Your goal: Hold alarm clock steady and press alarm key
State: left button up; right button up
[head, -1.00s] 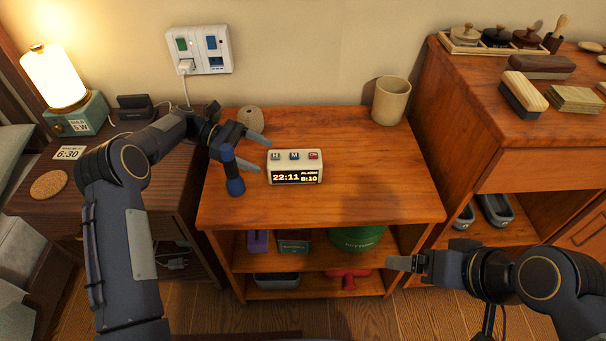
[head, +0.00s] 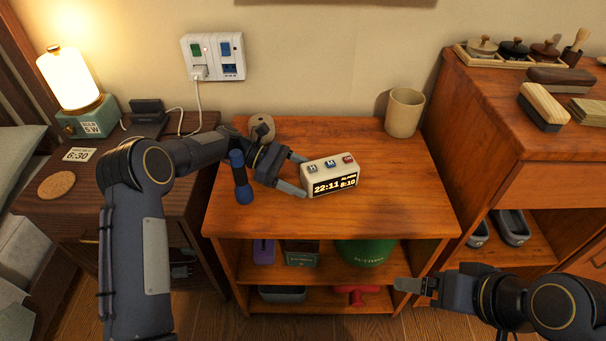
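The cream alarm clock (head: 331,176) stands on the wooden cabinet top, turned at an angle, its display reading 22:11 and ALARM 8:10. On its top are two blue keys marked H and M and a red key (head: 348,159) at the right end; the red key's label is too small to read. My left gripper (head: 298,174) is open, its two fingers apart at the clock's left end. Whether they touch it I cannot tell. My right gripper (head: 413,286) is low at the right, in front of the cabinet, clear of the clock; its finger gap does not show.
The cabinet top (head: 400,190) right of the clock is clear. Shelves below hold several items.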

pick_arm(q)
grip_shut()
dwell(0.5)
jog(key=c, duration=1.6)
grip_release()
jog(key=o, duration=1.5)
jog(key=shift+o, duration=0.3)
